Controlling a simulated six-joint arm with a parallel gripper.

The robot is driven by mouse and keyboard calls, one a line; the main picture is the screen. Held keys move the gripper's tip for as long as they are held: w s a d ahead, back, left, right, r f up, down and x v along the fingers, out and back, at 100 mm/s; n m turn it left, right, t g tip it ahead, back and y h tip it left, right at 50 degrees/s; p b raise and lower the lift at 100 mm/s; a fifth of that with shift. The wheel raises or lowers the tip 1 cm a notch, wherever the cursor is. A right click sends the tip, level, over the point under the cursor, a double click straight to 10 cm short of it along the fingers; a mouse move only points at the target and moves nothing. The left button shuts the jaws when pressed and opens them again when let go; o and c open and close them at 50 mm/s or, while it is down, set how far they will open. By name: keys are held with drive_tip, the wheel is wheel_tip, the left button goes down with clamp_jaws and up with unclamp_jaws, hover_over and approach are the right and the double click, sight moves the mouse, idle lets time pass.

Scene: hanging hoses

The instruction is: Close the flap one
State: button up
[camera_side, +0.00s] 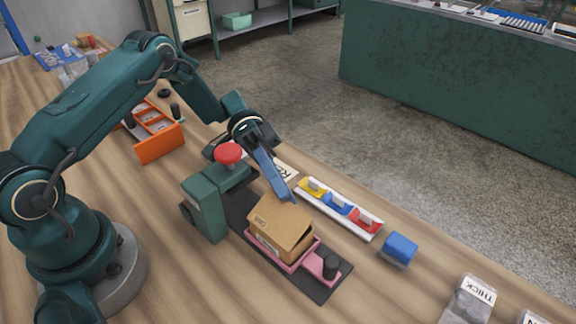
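A brown cardboard box (275,222) sits in a pink tray (267,249) on a dark base strip. Its top panel slants, and a dark gap shows beneath the panel's edge on the right side. Which of its flaps is flap one cannot be told. My gripper (287,197) points down with long blue fingers, their tips at the box's far upper edge. Whether they touch the cardboard is unclear. The fingers overlap in this view, so I cannot tell whether they are open or shut.
A green press-like block (206,207) with a red knob (229,153) stands left of the box. A white rack (340,210) with yellow, blue and red pieces lies to the right, beside a blue block (399,249). An orange organiser (160,143) is farther back.

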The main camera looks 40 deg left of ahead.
drive_tip(key=shift+v, duration=2.05)
